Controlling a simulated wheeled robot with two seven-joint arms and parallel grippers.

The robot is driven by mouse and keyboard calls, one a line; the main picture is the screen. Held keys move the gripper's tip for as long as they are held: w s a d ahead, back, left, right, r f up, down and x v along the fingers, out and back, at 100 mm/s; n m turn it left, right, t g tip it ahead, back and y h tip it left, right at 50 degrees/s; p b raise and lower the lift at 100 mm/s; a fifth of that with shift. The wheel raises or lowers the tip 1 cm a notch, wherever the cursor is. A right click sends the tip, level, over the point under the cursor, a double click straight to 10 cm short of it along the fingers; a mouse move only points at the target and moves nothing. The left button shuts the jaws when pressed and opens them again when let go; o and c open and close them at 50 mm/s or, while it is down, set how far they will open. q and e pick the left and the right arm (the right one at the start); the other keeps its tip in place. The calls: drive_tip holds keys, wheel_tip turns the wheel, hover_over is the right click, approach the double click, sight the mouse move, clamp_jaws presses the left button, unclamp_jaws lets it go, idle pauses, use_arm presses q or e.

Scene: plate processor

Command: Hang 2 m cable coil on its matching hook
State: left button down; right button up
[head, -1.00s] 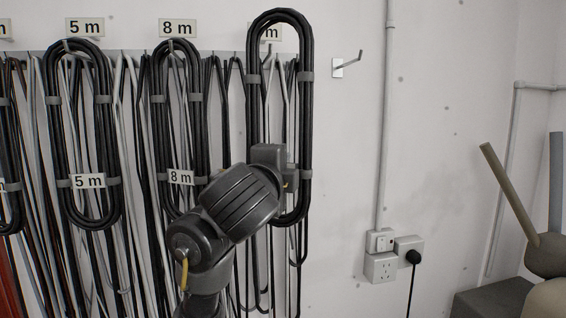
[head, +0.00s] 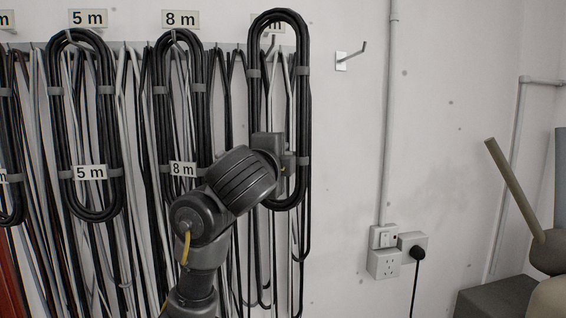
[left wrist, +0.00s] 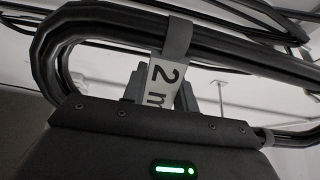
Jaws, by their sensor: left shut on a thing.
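The 2 m coil (head: 254,110) is a long black loop with grey ties, hanging upright in front of the wall in the head view. A wall hook (head: 269,46) shows inside the coil's upper loop, under a label (head: 275,24) whose number the coil hides. I cannot tell whether coil and hook touch. My right gripper is out of view.
The 5 m coil (head: 52,120) and 8 m coil (head: 160,110) hang on labelled hooks to the left, with many loose cables behind. An empty hook (head: 352,56) sticks out on the right. Sockets (head: 384,262) and a conduit (head: 388,120) are farther right.

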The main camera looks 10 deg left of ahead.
use_arm(q)
drive_tip(key=w+a+f+b, duration=0.2)
drive_tip(key=w+b, duration=0.1)
drive_tip(key=w, duration=0.2)
drive_tip(key=shift+w+a+f, duration=0.2)
drive_tip(key=shift+w, duration=0.1)
idle(0.5)
idle(0.4)
drive_tip(key=c, duration=1)
unclamp_jaws()
drive_tip(key=shift+f, duration=0.1)
drive_tip(key=shift+s, duration=0.1)
